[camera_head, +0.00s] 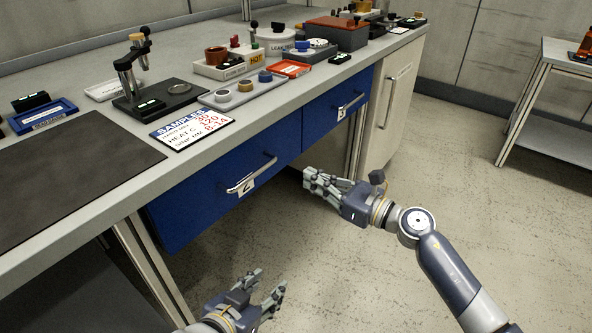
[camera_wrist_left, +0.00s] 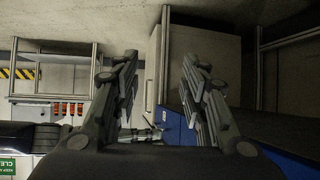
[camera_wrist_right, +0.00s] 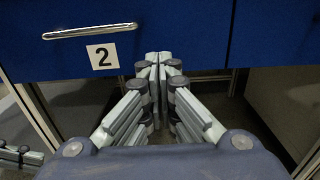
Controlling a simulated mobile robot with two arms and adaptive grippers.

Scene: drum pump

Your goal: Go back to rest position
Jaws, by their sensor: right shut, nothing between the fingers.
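My right gripper (camera_head: 318,183) is in front of the blue drawers, low and to the right of the drawer 2 handle, touching nothing that I can see. In the right wrist view its fingers (camera_wrist_right: 158,62) meet and hold nothing. My left gripper (camera_head: 268,287) is low at the bottom of the head view, over the floor. Its fingers stand apart and empty, as the left wrist view (camera_wrist_left: 160,85) also shows. Blue drawer 2 (camera_head: 205,200) is shut, and its handle (camera_wrist_right: 90,31) shows in the right wrist view.
The workbench (camera_head: 75,225) runs along the left with a dark mat, a sample sign (camera_head: 192,130), a stand and several containers on top. Blue drawer 3 (camera_head: 320,115) and a pale cabinet (camera_head: 395,100) are shut. The floor (camera_head: 480,200) to the right is clear.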

